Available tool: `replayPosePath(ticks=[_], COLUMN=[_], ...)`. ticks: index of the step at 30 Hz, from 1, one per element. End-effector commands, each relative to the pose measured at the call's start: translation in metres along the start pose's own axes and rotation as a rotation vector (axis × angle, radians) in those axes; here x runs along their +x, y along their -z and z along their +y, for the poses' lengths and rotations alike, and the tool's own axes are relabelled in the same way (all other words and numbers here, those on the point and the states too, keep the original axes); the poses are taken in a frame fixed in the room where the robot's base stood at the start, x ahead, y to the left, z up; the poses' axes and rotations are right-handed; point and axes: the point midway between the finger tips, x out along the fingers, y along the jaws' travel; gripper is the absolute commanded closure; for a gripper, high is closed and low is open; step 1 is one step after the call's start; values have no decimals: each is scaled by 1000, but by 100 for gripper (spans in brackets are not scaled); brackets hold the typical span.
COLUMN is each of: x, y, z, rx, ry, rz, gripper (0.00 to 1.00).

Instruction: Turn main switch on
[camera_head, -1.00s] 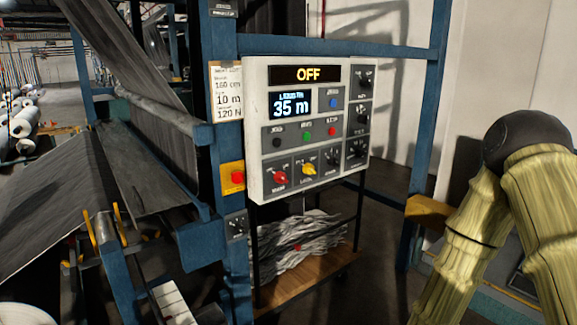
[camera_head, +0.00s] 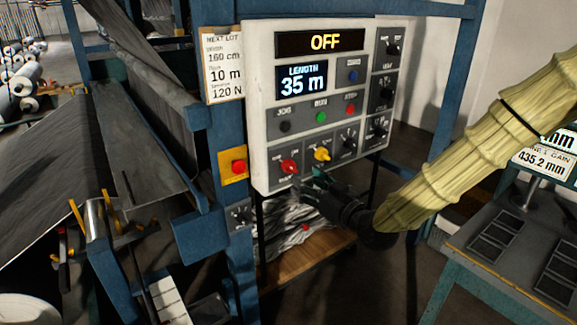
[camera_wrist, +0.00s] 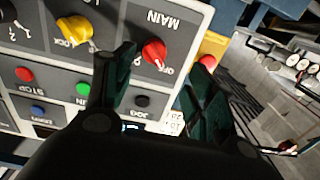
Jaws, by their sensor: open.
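The main switch (camera_head: 288,167) is a red rotary knob at the lower left of the white control panel (camera_head: 258,100). In the wrist view the red knob (camera_wrist: 154,52) sits under the label MAIN, which appears upside down, with OFF beside it. The panel's top display (camera_head: 322,41) reads OFF. My gripper (camera_head: 308,184) is just below and right of the knob in the head view. In the wrist view my gripper (camera_wrist: 160,70) has its two dark green fingers apart, with the red knob showing beyond and between them. I see no contact with the knob.
A yellow knob (camera_head: 322,154) is close to the right of the red one. A red button on a yellow box (camera_head: 238,166) is to the left. Black, green and red buttons sit above. A blue post (camera_head: 226,130) borders the panel; a cart with grey scraps (camera_head: 290,235) stands below.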

Motion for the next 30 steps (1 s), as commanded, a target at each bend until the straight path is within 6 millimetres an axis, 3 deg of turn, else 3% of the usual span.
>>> replayPosePath(ticks=[15, 29, 30], x=[69, 80, 80], y=[2, 0, 0], z=[6, 4, 4], rx=[0, 1, 1], ry=[-10, -7, -7], rz=[-1, -1, -1], gripper=[45, 45, 52])
